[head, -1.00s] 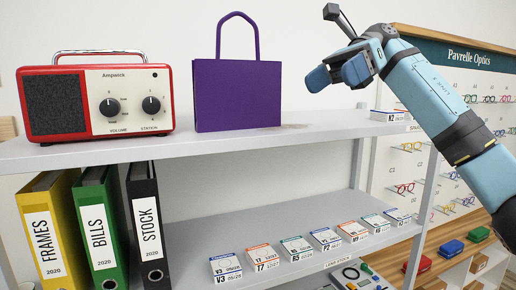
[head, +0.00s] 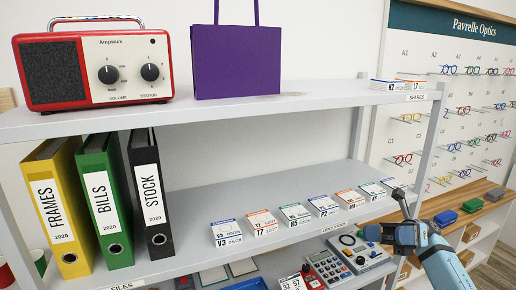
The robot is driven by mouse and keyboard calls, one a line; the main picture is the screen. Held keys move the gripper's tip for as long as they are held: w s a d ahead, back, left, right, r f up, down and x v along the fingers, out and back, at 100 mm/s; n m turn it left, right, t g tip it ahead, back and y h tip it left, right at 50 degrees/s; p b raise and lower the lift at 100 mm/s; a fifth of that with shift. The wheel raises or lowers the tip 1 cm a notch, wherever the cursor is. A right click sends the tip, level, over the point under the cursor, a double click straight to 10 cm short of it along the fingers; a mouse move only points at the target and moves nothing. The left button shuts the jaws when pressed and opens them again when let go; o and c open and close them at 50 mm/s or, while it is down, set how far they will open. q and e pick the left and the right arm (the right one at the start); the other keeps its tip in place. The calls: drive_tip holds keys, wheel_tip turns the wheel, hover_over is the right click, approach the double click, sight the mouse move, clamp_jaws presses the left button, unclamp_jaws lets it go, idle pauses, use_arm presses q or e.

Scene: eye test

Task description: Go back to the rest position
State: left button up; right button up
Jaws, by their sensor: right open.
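My right arm comes in from the bottom right corner. My left gripper is not in view.
A red radio (head: 95,68) and a purple bag (head: 237,60) stand on the top shelf (head: 200,112). Binders (head: 150,190) and several small lens boxes (head: 262,223) are lower. An eyeglass display (head: 460,110) is at right.

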drive_tip(key=w+d+r+m+t+h, duration=0.35)
drive_tip(key=w+m+t, duration=0.45)
drive_tip(key=m+t, duration=0.7)
drive_tip(key=w+d+r+m+t+h, duration=0.3)
drive_tip(key=w+m+t, duration=0.5)
drive_tip(key=m+t, duration=0.65)
drive_tip(key=w+d+f+m+g+h, duration=0.5)
drive_tip(key=d+f+m+h, duration=0.55)
drive_tip(key=m+h, duration=0.75)
drive_tip(key=s+a+f+g+y, duration=0.1)
drive_tip(key=s+a+f+y, duration=0.1)
drive_tip(key=s+a+f, duration=0.45)
drive_tip(key=s+a+f+g+y, duration=0.1)
drive_tip(key=s+a+f, duration=0.2)
drive_tip(key=s+f, duration=0.55)
drive_tip(key=s+a+f+y, duration=0.2)
drive_tip(key=s+a+f, duration=0.3)
drive_tip(key=f, duration=0.5)
drive_tip(key=s+a+f+g, duration=0.1)
drive_tip(key=s+a+f, duration=0.2)
drive_tip(key=s, duration=0.6)
drive_tip(key=s+a+f+m+g+y, duration=0.1)
drive_tip(key=s+a, duration=0.3)
drive_tip(key=s, duration=0.6)
drive_tip(key=s+a+f+m+g+y, duration=0.1)
drive_tip(key=s+a+f, duration=0.3)
drive_tip(key=s, duration=0.5)
drive_tip(key=shift+s+f+g, duration=0.3)
drive_tip(key=shift+s+g, duration=0.05)
drive_tip(key=shift+g, duration=0.1)
